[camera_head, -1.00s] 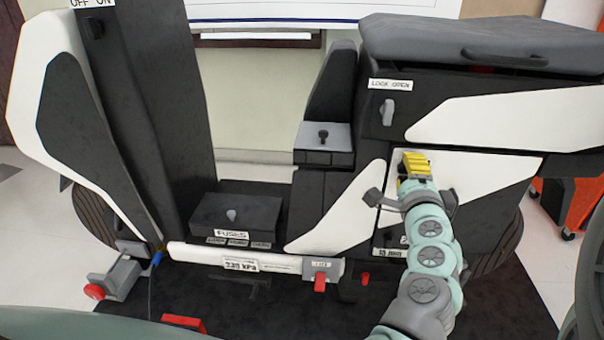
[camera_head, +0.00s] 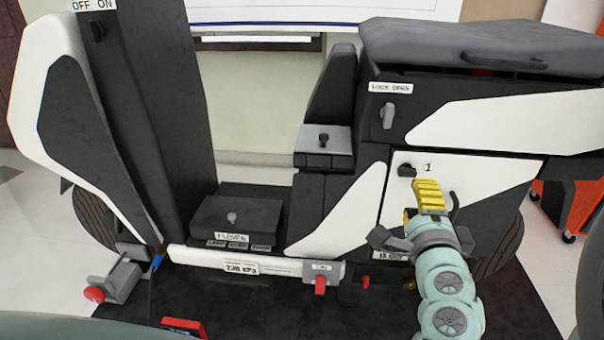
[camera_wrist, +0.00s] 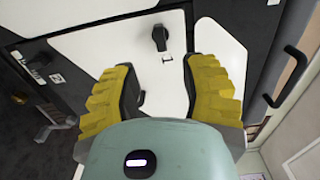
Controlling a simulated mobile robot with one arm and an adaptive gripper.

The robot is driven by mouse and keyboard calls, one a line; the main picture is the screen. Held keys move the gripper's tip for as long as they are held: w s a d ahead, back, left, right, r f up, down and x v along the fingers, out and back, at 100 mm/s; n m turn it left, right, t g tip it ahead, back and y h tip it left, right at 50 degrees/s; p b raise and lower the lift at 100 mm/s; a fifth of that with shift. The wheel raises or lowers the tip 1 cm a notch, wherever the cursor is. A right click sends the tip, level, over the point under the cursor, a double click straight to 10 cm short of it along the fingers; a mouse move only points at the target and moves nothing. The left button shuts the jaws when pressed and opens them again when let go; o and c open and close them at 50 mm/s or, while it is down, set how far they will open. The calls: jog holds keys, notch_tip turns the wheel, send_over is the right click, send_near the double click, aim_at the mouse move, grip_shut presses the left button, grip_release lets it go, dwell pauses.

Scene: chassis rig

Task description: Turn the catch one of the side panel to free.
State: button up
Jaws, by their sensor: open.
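The side panel (camera_head: 480,166) is the white panel at the right of the scooter-like rig. Catch one (camera_head: 407,170) is a small black knob near its upper left, beside a printed "1". In the wrist view the catch (camera_wrist: 159,40) shows ahead of the fingers, above the label, with a gap to them. My gripper (camera_head: 430,195) has yellow ridged fingers and is in front of the panel, below and right of the catch. In the wrist view my gripper (camera_wrist: 158,95) is open, with nothing between its fingers.
A grey LOCK/OPEN knob (camera_head: 388,115) is above the panel. A dark hook-shaped handle (camera_head: 453,205) is on the panel, right of my fingers. The grey seat (camera_head: 480,45) overhangs above. An orange cart (camera_head: 568,208) stands at the right.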

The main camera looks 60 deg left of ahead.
jog(key=shift+v, duration=2)
